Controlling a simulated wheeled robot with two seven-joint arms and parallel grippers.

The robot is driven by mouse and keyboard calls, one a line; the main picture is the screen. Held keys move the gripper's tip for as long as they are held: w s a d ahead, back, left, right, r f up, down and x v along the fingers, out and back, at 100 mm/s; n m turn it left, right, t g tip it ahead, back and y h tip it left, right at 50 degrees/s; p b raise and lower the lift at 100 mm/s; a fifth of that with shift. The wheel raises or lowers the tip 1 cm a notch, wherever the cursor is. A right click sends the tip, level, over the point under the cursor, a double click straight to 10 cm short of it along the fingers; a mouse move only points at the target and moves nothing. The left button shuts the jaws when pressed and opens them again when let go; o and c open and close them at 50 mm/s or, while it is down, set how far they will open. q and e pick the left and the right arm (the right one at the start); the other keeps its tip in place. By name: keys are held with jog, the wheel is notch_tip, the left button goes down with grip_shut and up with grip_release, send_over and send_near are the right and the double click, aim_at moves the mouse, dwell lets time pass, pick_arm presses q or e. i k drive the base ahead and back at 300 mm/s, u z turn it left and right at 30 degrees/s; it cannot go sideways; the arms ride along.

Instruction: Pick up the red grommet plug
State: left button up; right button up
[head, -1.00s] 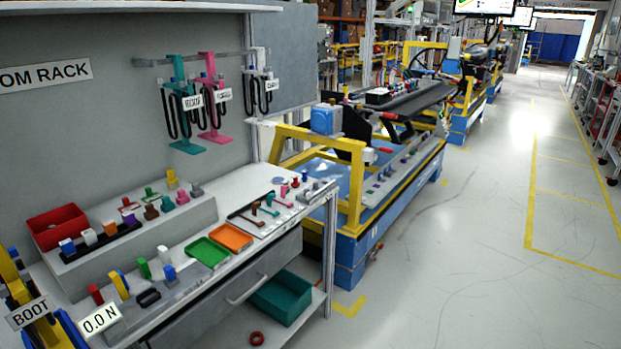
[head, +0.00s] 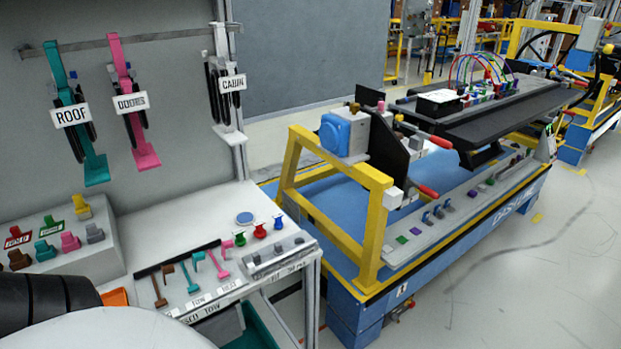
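A small red plug (head: 260,231), which looks like the red grommet plug, stands on the white bench top in the head view. It is in a short row between a green plug (head: 240,239) and a blue plug (head: 278,223). Nothing touches it. Neither of my grippers is in view. A black and white part of my own body fills the lower left corner and hides some of the bench there.
A grey block with sockets (head: 277,258) lies in front of the plugs. Several coloured hooked tools, including a pink one (head: 217,263), lie to their left. A blue disc (head: 245,218) lies behind. A yellow-framed station (head: 370,230) stands to the right.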

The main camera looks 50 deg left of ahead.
aim_at(259, 233)
jog(key=i, duration=1.5)
jog(key=u, duration=3.8)
